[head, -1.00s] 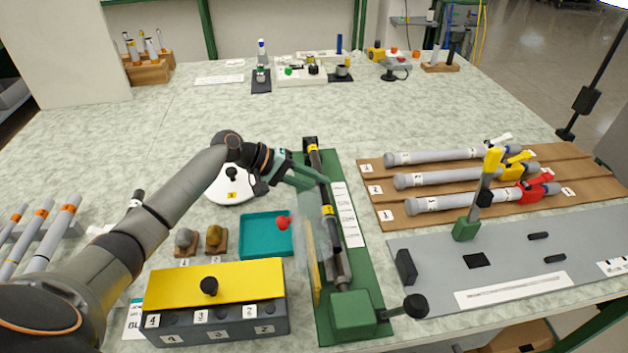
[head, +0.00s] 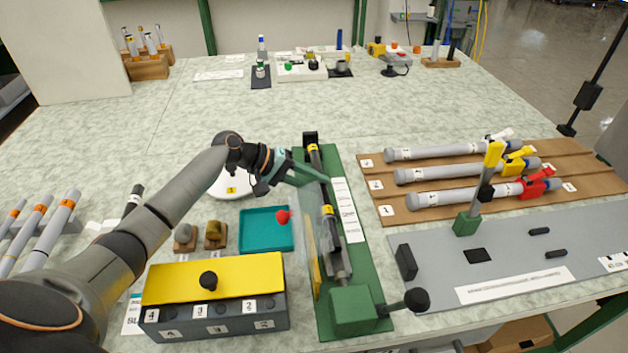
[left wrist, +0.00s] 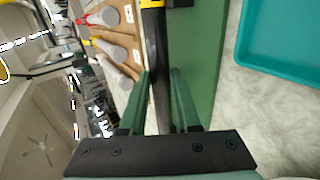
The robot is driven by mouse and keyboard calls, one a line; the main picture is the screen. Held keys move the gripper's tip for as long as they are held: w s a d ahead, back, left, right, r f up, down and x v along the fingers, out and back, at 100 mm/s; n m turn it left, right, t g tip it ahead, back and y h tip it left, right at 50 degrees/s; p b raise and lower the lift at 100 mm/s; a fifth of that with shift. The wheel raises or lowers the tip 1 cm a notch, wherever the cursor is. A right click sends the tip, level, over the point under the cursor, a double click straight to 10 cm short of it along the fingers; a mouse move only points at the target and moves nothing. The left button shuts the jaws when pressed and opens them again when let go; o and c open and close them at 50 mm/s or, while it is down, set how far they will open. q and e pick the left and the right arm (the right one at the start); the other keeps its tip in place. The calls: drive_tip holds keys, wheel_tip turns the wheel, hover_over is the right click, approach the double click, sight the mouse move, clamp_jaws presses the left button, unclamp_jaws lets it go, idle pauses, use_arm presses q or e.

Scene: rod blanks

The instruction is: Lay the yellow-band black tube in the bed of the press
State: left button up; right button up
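The black tube with a yellow band (head: 326,210) lies lengthwise along the bed of the green press (head: 361,250). I cannot tell whether it rests on the bed or is held just above it. My left gripper (head: 324,180) is around the tube's far part, beyond the band. In the left wrist view the green fingers (left wrist: 159,85) have the black tube (left wrist: 157,55) between them, with their tips close against both sides. The yellow band shows at that view's top edge. My right gripper is not in view.
A clear guard with a yellow edge (head: 313,262) stands along the press's left side. A teal tray (head: 262,248) and a yellow-topped box (head: 180,284) are to its left. A brown rack (head: 385,207) with several grey tubes is to the right. The table behind is mostly free.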

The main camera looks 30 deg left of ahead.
use_arm(q)
drive_tip(key=o, duration=0.5)
drive_tip(key=p+v, duration=0.1)
drive_tip(key=v, duration=1.1)
drive_tip(key=shift+s+a+r, duration=0.1)
drive_tip(key=shift+r, duration=0.25)
